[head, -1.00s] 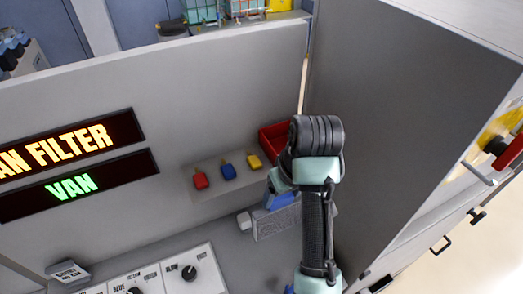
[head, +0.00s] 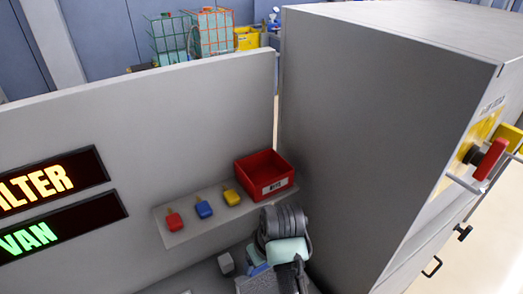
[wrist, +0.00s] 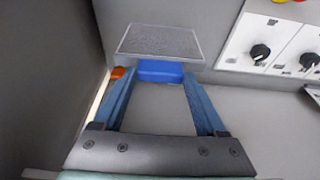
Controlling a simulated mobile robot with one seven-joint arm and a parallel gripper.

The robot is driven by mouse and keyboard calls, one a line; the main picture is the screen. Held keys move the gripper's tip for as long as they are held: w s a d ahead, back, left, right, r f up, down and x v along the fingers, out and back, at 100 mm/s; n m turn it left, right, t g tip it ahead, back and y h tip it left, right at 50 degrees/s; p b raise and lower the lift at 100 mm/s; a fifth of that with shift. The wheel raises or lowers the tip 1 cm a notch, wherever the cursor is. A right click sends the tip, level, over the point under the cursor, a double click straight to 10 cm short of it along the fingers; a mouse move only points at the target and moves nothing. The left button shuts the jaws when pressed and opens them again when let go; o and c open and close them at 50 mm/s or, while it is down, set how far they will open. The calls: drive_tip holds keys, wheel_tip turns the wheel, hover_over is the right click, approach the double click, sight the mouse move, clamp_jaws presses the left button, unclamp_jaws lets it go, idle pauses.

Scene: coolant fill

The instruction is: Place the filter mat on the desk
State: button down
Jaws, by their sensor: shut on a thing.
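The filter mat is a grey, fine-textured slab (wrist: 160,41) with a blue grip block (wrist: 160,71) on its near side. My gripper (wrist: 158,76) is shut on the blue block, and the mat sticks out beyond the fingertips. In the head view, part of the mat (head: 258,285) shows at the bottom edge, mostly hidden by my arm and cut off by the frame. The grey desk (wrist: 255,105) spreads below and to the right in the wrist view. I cannot tell whether the mat touches it.
A red bin (head: 265,178) sits at the end of a shelf with red (head: 173,221), blue (head: 204,209) and yellow (head: 231,197) tags. A tall grey cabinet (head: 370,130) stands close on the right. A knob panel (wrist: 280,45) is at the wrist view's upper right.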

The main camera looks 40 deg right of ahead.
sight(262, 269)
drive_tip(key=shift+f+p, duration=0.35)
drive_tip(key=shift+f, duration=1.55)
drive_tip(key=shift+w, duration=0.1)
unclamp_jaws()
drive_tip(key=shift+f, duration=0.1)
drive_tip(key=v, duration=1.2)
drive_tip(key=shift+w, duration=0.1)
drive_tip(key=w+a+r+n+t+h, duration=0.1)
drive_tip(key=w+a+r+t, duration=0.3)
drive_tip(key=r, duration=0.5)
drive_tip(key=w+a+r+t+h, duration=0.1)
drive_tip(key=w+a+r+t, duration=0.25)
drive_tip(key=w+r, duration=0.4)
drive_tip(key=w+a+r+n+t+h, duration=0.15)
drive_tip(key=w+r+t, duration=0.25)
drive_tip(key=r, duration=0.6)
drive_tip(key=s+a+r+t+y, duration=0.1)
drive_tip(key=a+r+t, duration=0.2)
drive_tip(key=a+r, duration=0.3)
drive_tip(key=s+a+r+t, duration=0.1)
drive_tip(key=a+r+t, duration=0.2)
drive_tip(key=r, duration=0.5)
drive_tip(key=s+a+r+t+y, duration=0.3)
drive_tip(key=s+a+r+t, duration=0.3)
drive_tip(key=r, duration=0.7)
drive_tip(key=s+a, duration=0.2)
drive_tip(key=s, duration=0.2)
drive_tip(key=shift+s+t, duration=0.3)
drive_tip(key=shift+t, duration=0.05)
